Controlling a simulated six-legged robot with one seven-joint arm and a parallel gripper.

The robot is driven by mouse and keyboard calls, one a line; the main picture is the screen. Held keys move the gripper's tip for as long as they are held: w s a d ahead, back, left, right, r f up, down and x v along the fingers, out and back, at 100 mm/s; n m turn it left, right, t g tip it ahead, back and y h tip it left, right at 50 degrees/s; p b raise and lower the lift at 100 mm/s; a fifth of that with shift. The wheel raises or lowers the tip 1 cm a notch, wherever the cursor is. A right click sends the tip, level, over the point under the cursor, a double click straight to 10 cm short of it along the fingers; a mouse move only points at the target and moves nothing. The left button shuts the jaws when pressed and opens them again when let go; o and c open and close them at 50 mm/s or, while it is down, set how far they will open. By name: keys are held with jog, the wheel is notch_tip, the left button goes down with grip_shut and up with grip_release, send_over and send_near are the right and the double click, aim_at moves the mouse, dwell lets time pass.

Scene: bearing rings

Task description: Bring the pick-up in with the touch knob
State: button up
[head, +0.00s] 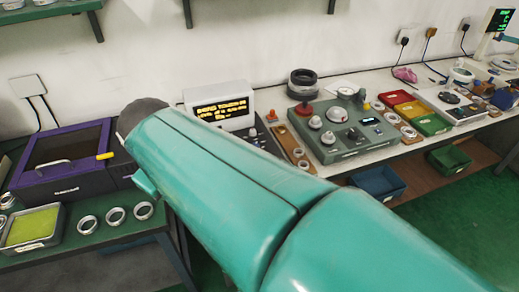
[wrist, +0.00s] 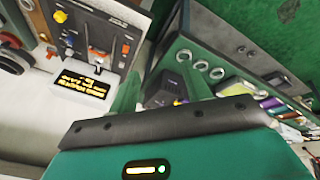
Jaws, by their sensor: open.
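A grey-green tester (head: 347,137) with several knobs, a red button and a small lit screen stands on the white bench in the head view. A white display box (head: 203,96) with yellow text stands left of it. In the wrist view the display (wrist: 83,88) is at left, beside a grey panel (wrist: 112,20) with a yellow knob (wrist: 61,16), a dark knob and an orange-red lever (wrist: 97,55). I cannot tell which is the touch knob, nor pick out the pick-up. My gripper (wrist: 161,90) is open and empty, apart from the panel; my arm hides it in the head view.
A purple-and-black machine (head: 60,165) stands on the green bench at left, with several metal rings (head: 116,216) and a lime-lined tray (head: 32,228) in front. Red, yellow and green bins (head: 432,124) sit right of the tester. A blue bin (head: 378,183) is below the bench.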

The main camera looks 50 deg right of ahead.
jog(key=w+d+f+n+g, duration=0.2)
jog(key=w+d, duration=0.2)
jog(key=d, duration=0.4)
jog(key=w+d+f+n+g, duration=0.2)
jog(key=w+d, duration=0.2)
jog(key=d, duration=0.5)
jog(key=s+d+f+n+y, duration=0.1)
jog(key=s+d+f+n, duration=0.15)
jog(key=d, duration=0.75)
jog(key=s+d+f+n+y, duration=0.1)
jog(key=d+f, duration=0.3)
jog(key=d, duration=0.6)
jog(key=f, duration=1.3)
jog(key=shift+s+a, duration=0.2)
jog(key=shift+s, duration=0.1)
jog(key=c, duration=1)
